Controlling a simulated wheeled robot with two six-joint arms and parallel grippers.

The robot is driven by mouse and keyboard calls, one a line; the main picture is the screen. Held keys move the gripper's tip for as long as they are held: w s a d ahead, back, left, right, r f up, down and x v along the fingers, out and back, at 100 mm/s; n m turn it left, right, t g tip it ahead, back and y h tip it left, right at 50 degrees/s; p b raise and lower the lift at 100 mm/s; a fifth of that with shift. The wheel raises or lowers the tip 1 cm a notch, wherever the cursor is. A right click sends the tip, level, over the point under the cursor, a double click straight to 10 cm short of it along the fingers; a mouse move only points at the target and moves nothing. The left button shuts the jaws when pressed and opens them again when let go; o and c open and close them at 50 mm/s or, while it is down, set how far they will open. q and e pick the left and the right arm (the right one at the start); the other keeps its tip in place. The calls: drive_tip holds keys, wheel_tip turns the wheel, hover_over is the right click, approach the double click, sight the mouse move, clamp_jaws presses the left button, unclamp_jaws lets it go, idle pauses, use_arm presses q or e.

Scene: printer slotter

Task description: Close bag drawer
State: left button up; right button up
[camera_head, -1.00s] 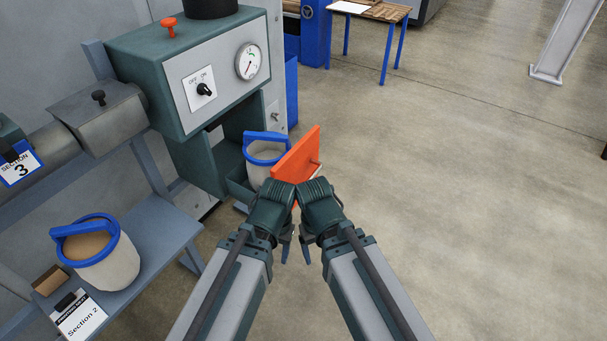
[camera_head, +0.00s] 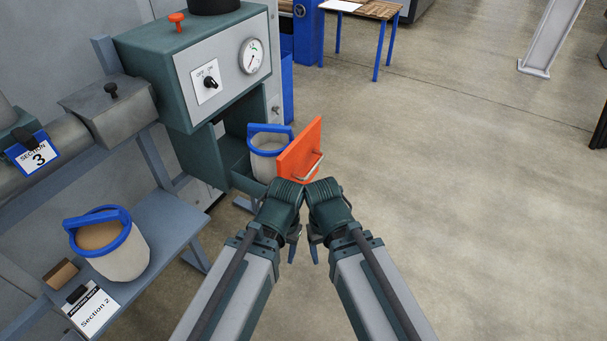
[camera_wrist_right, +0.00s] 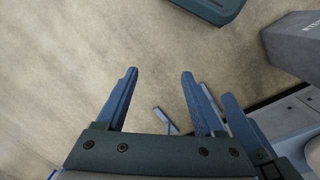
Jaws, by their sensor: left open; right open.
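The bag drawer, with its orange front (camera_head: 300,150) and metal handle (camera_head: 311,168), stands pulled out from the lower opening of the green machine in the head view. A pale bag with a blue rim (camera_head: 269,140) sits in it behind the front. My left gripper (camera_head: 293,246) and right gripper (camera_head: 315,248) are side by side, pointing down, nearer to me than the drawer front. Neither visibly touches it. In the right wrist view, my right gripper (camera_wrist_right: 158,88) has its blue fingers spread with nothing between them. The left fingers are partly hidden in the head view.
The green machine (camera_head: 180,95) with a gauge and switch stands at the left. A grey bench (camera_head: 160,225) holds another blue-rimmed bag (camera_head: 118,250) and a Section 2 sign (camera_head: 92,312). Open floor (camera_head: 450,200) lies to the right. A wooden table (camera_head: 372,12) is further back.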

drive_tip(key=a+f+m+y+b, duration=0.1)
drive_tip(key=f+b, duration=0.1)
drive_tip(key=w+f+m+y+b, duration=0.1)
drive_tip(key=f+m+b, duration=0.1)
drive_tip(key=w+a+f+m+y+b, duration=0.1)
drive_tip(key=f+b, duration=0.1)
drive_tip(key=shift+a+f+y+b, duration=0.3)
drive_tip(key=shift+f+b, duration=0.1)
drive_tip(key=c, duration=0.7)
drive_tip(key=w+a+f+m+y+b, duration=0.1)
drive_tip(key=m+b, duration=0.1)
drive_tip(key=w+a+f+m+y+b, duration=0.1)
drive_tip(key=w+m+y+b, duration=0.1)
drive_tip(key=m+b, duration=0.1)
drive_tip(key=w+f+m+t+y+b, duration=0.1)
drive_tip(key=f+m+y+b, duration=0.1)
drive_tip(key=b, duration=0.1)
drive_tip(key=shift+w+a+m, duration=0.3)
drive_tip(key=shift+a+m, duration=0.1)
clamp_jaws()
drive_tip(key=w+d+r+m+t+y+b, duration=0.4)
drive_tip(key=w+d+m+t+y+b, duration=0.4)
drive_tip(key=w+m+b, duration=0.5)
drive_tip(key=w+a+m, duration=0.3)
drive_tip(key=w+a, duration=0.1)
drive_tip(key=a, duration=0.8)
drive_tip(key=shift+w+b, duration=0.4)
